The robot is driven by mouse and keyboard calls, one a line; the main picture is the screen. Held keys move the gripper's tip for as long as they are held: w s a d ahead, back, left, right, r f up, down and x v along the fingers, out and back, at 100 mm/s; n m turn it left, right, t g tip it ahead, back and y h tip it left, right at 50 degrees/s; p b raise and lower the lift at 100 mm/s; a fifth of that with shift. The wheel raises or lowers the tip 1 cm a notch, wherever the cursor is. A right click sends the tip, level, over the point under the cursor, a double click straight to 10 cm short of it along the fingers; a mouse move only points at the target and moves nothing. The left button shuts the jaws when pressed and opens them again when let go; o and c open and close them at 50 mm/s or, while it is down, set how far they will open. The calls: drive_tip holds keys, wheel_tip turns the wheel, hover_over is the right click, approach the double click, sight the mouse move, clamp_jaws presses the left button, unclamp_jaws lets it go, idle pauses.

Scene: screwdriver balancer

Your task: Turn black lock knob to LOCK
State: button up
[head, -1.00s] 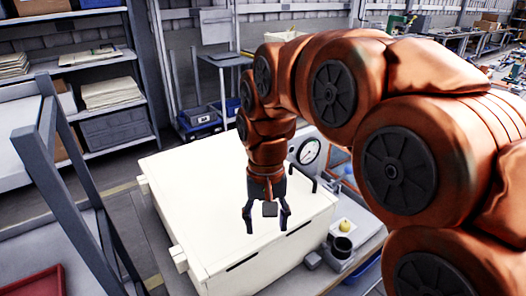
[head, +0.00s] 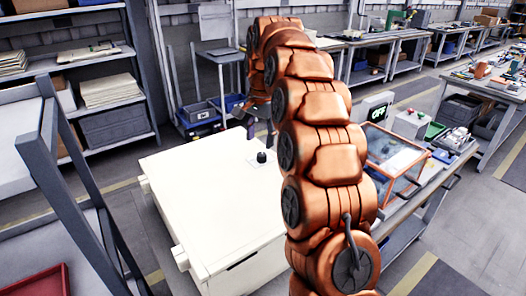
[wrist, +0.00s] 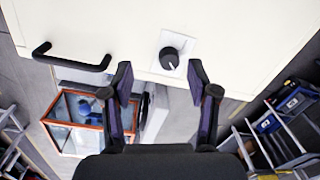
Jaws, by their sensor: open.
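The black lock knob (head: 261,157) stands on a small white plate on top of the large cream cabinet (head: 205,200), near its far edge. In the wrist view the knob (wrist: 170,58) is round with a light pointer line, and its plate lies just beyond my fingertips. My gripper (wrist: 160,78) is open and empty, its two fingers apart on either side below the knob. In the head view my gripper (head: 260,128) is partly hidden behind my arm, just past the knob. Any lettering on the plate is too small to read.
A black bar handle (wrist: 72,57) stands on the cabinet to the left of the knob in the wrist view. A grey rack (head: 80,180) is at left.

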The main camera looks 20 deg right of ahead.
sight(262, 154)
drive_tip(key=w+d, duration=0.1)
drive_tip(key=w+d+m, duration=0.1)
drive_tip(key=shift+w+d+f, duration=0.1)
drive_tip(key=shift+w+f, duration=0.05)
drive_tip(key=shift+w, duration=0.15)
drive_tip(key=shift+w+d+f+m, duration=0.1)
drive_tip(key=shift+f+m, duration=0.1)
drive_tip(key=shift+m, duration=0.1)
drive_tip(key=shift+w+f+p, duration=0.15)
drive_tip(key=shift+f+p, duration=1.1)
drive_tip(key=shift+f, duration=2.5)
clamp_jaws()
